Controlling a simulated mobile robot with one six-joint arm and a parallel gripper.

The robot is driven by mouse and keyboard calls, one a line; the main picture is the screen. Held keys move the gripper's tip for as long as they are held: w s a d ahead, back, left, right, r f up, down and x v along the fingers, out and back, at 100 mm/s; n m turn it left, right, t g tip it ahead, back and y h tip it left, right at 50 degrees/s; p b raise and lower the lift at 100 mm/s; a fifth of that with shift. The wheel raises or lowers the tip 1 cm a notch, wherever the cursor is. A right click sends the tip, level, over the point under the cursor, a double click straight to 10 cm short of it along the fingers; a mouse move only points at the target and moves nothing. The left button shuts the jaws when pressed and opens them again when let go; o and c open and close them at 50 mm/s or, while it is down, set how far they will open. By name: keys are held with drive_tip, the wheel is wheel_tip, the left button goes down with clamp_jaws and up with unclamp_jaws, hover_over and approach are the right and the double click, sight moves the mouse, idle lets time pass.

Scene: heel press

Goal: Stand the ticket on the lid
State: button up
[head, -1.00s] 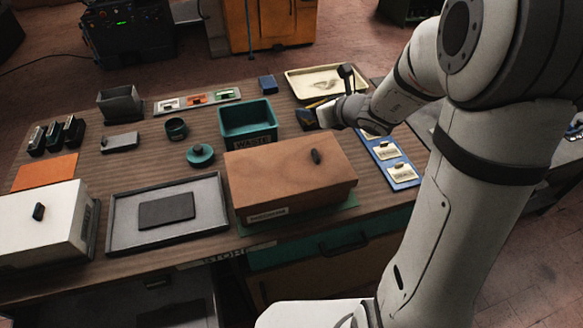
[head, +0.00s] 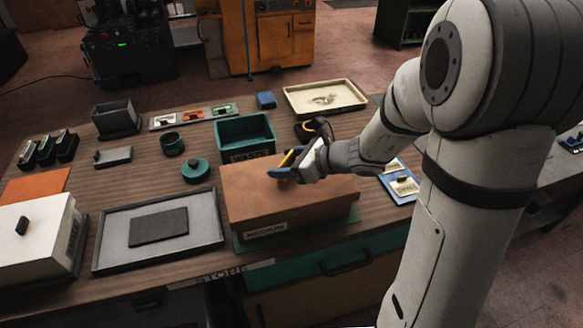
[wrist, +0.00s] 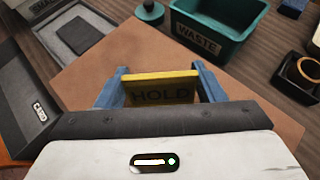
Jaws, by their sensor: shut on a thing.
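The ticket (wrist: 161,91) is a yellow plate marked HOLD, seen in the wrist view between the two blue fingers of my gripper (wrist: 160,86). My gripper is shut on it. In the head view the ticket (head: 289,157) shows as a yellow edge at my gripper (head: 284,172), over the brown box lid (head: 250,188). The lid's flat top also fills much of the wrist view (wrist: 88,78). I cannot tell whether the ticket's lower edge touches the lid. My gripper hides the lid's right part and its knob.
A teal WASTE bin (head: 245,133) stands just behind the brown box. A grey tray (head: 205,238) with a dark slab and a white box (head: 30,235) lie to the left. A blue board with cards (head: 402,186) lies to the right, near my arm.

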drive_tip(key=shift+f, duration=0.9)
drive_tip(key=shift+f, duration=0.2)
drive_tip(key=o, duration=0.9)
drive_tip(key=shift+r, duration=0.1)
